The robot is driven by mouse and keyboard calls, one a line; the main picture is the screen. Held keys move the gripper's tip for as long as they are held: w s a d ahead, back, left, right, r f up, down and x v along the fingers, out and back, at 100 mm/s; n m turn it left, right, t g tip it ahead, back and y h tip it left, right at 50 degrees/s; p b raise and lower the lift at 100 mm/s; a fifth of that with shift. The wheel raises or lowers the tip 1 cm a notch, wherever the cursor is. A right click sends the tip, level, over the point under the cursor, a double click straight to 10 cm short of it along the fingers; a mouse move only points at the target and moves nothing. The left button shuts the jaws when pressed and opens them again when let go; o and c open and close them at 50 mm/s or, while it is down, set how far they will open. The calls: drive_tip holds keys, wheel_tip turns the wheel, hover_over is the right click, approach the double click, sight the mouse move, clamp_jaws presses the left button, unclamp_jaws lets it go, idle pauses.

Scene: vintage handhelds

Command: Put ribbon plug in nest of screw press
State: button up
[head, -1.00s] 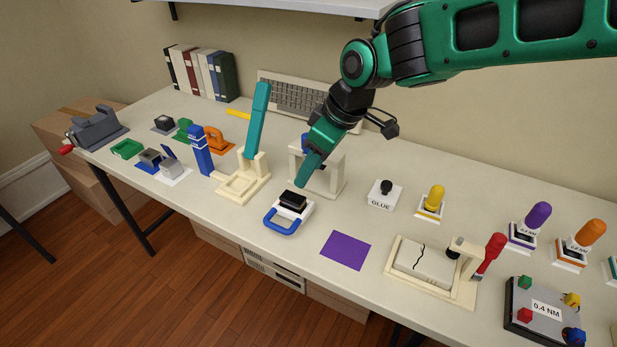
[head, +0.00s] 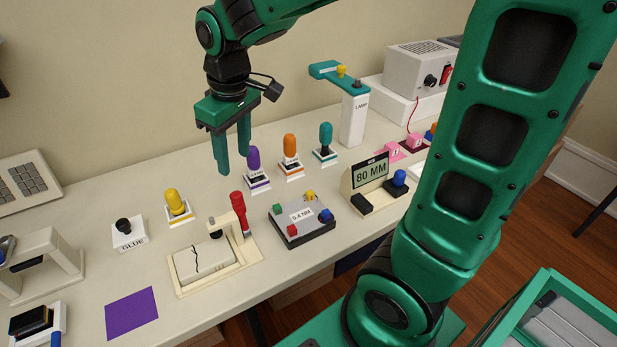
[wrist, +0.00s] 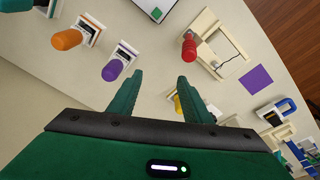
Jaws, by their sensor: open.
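I cannot tell for certain which object is the ribbon plug. A cream upright frame (head: 72,268), probably the screw press, stands at the left edge of the head view, partly cut off; its nest cannot be made out. My gripper (head: 233,162) is open and empty, pointing down above the table, close to the purple-handled tool (head: 253,160). In the wrist view, the fingers (wrist: 160,95) are apart with bare table between their tips. The purple-handled tool (wrist: 113,70) is left of them, and a yellow handle (wrist: 179,104) shows partly behind the right finger.
A cream clamp fixture with a red handle (head: 238,212) holds a cracked shell. A purple mat (head: 131,313) is bare.

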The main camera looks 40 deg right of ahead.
drive_tip(key=s+d+m, duration=0.5)
drive_tip(key=s+d, duration=0.4)
drive_tip(key=d, duration=0.4)
drive_tip(key=s+d+f+m+g, duration=0.2)
drive_tip(key=s+d+m, duration=0.4)
drive_tip(key=s, duration=0.8)
drive_tip(key=shift+d+f+m, duration=0.4)
drive_tip(key=shift+d+f, duration=0.2)
drive_tip(key=shift+d, duration=0.4)
drive_tip(key=shift+w+f, duration=0.35)
drive_tip(key=shift+w, duration=0.4)
drive_tip(key=shift+c, duration=0.7)
drive_tip(key=shift+s+r, duration=0.1)
drive_tip(key=shift+s, duration=0.05)
drive_tip(key=shift+c, duration=1.1)
drive_tip(key=shift+a, duration=0.1)
